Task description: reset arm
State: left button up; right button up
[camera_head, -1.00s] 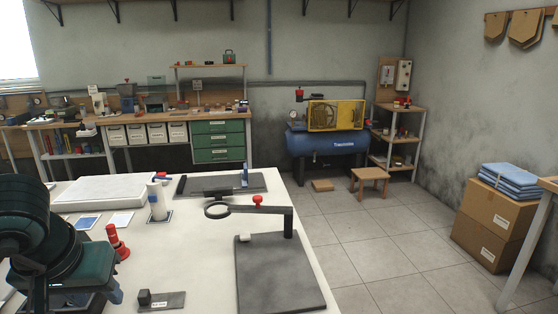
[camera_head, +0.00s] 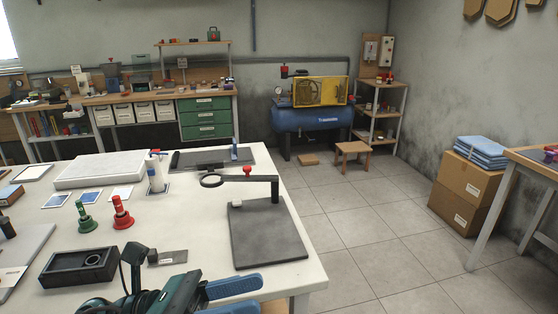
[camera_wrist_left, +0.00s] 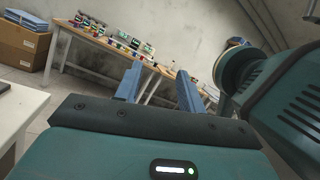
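My left gripper (camera_head: 246,297) is at the bottom of the head view, over the near edge of the white table (camera_head: 215,228), with its two blue fingers pointing right. In the left wrist view the two blue fingers of the left gripper (camera_wrist_left: 157,82) stand apart, with nothing between them. It is open and empty. Part of the teal arm shows beside it. My right gripper is in neither view.
Near the gripper are a black fixture block (camera_head: 68,268), a small labelled plate (camera_head: 173,257), and a dark mat (camera_head: 268,236) with a magnifier stand (camera_head: 245,179). Red (camera_head: 122,216) and green (camera_head: 86,219) plungers stand upright. Grey floor to the right is open.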

pick_arm(q)
jog(key=w+a+f+n+t+y+p, duration=0.15)
jog(key=f+n+t+y, duration=0.3)
jog(key=n, duration=0.65)
jog(key=w+a+f+n+t+y+b, duration=0.1)
jog(key=w+a+f+n+t+y, duration=0.25)
jog(key=n+t, duration=0.45)
jog(key=w+a+f+n+t+y+p, duration=0.15)
jog(key=f+n+t+y, duration=0.25)
jog(key=n, duration=0.9)
jog(key=s+a+f+n+g+y, duration=0.1)
jog(key=s+f+n+g+y, duration=0.2)
jog(key=f+n, duration=0.4)
jog(key=s+a+f+n+g+y, duration=0.1)
jog(key=s+f+n+g, duration=0.3)
jog(key=f, duration=0.7)
jog(key=s+n+y, duration=0.1)
jog(key=s+n, duration=0.1)
jog(key=n, duration=0.1)
jog(key=shift+s+a+f+g+y, duration=0.3)
jog(key=shift+s+a+g+y, duration=0.05)
jog(key=shift+y, duration=0.05)
